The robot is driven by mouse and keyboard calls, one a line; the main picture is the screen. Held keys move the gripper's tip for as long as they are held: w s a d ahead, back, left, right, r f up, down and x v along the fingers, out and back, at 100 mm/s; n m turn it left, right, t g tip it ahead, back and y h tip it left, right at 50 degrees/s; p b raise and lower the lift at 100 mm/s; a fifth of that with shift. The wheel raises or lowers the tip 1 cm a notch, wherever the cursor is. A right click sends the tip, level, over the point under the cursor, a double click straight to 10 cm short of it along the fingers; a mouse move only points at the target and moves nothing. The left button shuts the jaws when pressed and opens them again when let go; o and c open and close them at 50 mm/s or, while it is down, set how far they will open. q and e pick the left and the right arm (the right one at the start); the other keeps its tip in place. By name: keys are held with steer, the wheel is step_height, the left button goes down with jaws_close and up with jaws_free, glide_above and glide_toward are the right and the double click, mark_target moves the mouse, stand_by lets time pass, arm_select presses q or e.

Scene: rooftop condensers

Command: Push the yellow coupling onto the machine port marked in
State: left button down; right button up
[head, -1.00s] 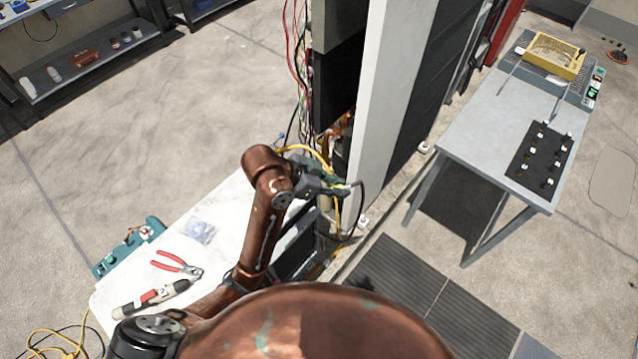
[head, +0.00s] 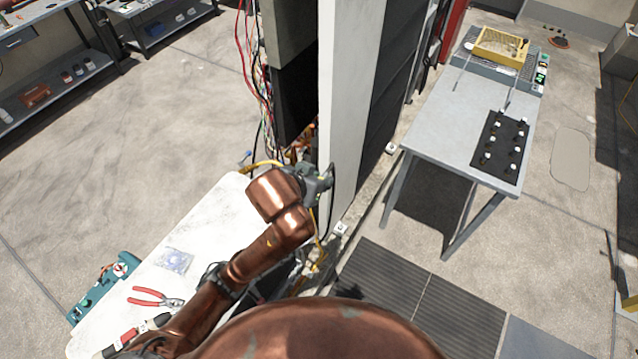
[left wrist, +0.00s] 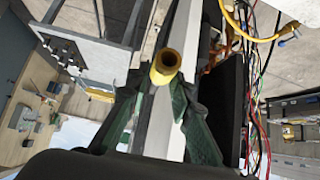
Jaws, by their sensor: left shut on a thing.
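The yellow coupling (left wrist: 166,66) shows in the left wrist view as a short, round, hollow piece with its open end facing the camera. My left gripper (left wrist: 160,88) is shut on it, with a green-faced finger on each side. In the head view my left gripper (head: 318,182) is beside the pale upright panel of the tall machine (head: 340,110), and my own wrist partly covers it. The coupling cannot be made out there. No port or "in" marking can be read in either view. My right gripper is not in view.
A white table (head: 215,215) holds red-handled pliers (head: 155,297) and a small clear bag (head: 175,261). Loose coloured wires (head: 257,75) and a yellow hose (head: 262,163) hang at the machine's open side. A grey table (head: 440,125) with a yellow tray (head: 500,46) stands right.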

arm_select(q)
steer(key=shift+w+d+r+n+t+y, duration=0.1)
steer(key=shift+r+n+t+y, duration=0.05)
steer(key=shift+r+n+y, duration=0.3)
steer(key=shift+w+d+r+n+t+y, duration=0.15)
steer(key=shift+r+n+y, duration=0.15)
steer(key=shift+r, duration=0.25)
steer(key=shift+w+r+n+y, duration=0.1)
steer(key=shift+r+n+y, duration=0.3)
steer(key=shift+n, duration=0.25)
steer(key=shift+d+r, duration=0.1)
steer(key=shift+r, duration=0.15)
steer(key=shift+w+d+r+n+y, duration=0.1)
steer(key=shift+r+n+y, duration=0.6)
steer(key=shift+n, duration=0.4)
